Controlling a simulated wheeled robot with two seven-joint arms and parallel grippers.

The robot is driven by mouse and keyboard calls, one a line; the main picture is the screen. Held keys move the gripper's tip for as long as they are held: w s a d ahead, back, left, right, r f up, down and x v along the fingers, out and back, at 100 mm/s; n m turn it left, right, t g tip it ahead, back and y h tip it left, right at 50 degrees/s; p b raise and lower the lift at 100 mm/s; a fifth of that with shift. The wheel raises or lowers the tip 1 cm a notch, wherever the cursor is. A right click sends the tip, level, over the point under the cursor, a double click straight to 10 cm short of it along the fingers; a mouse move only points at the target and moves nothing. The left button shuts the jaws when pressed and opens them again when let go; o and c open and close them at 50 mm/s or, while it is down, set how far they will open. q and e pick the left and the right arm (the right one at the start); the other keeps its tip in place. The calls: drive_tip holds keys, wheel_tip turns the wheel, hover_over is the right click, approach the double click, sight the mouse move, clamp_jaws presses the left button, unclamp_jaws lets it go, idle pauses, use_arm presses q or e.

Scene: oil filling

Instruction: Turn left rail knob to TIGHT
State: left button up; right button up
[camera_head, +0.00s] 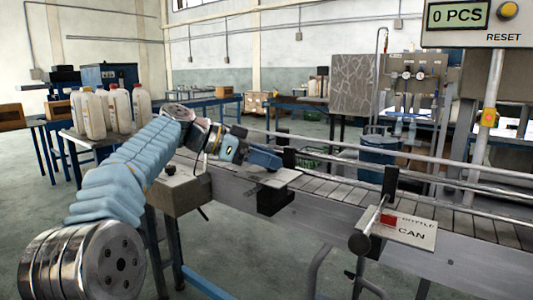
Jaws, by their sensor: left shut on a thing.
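My left gripper (266,159) reaches in from the left over the near side of the conveyor. It is shut at the left rail bracket, above a pale plate (279,177) and a black block (272,201). The left rail knob is hidden by the gripper, and its setting cannot be read. The guide rail (350,146) runs from there to the right. My right gripper is not in view.
The conveyor (345,190) runs to the right. A second bracket has a BOTTLE/CAN plate (408,230) with a red pointer. White jugs (95,113) stand on a table at left. A counter box (460,22) reads 0 PCS.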

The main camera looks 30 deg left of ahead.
use_arm(q)
drive_tip(key=shift+f+g, duration=0.15)
drive_tip(key=shift+g, duration=0.25)
drive_tip(key=o, duration=1)
drive_tip(key=shift+o, duration=0.2)
drive_tip(key=shift+a, duration=0.1)
drive_tip(key=v, duration=1.3)
drive_tip(key=shift+s+a, duration=0.25)
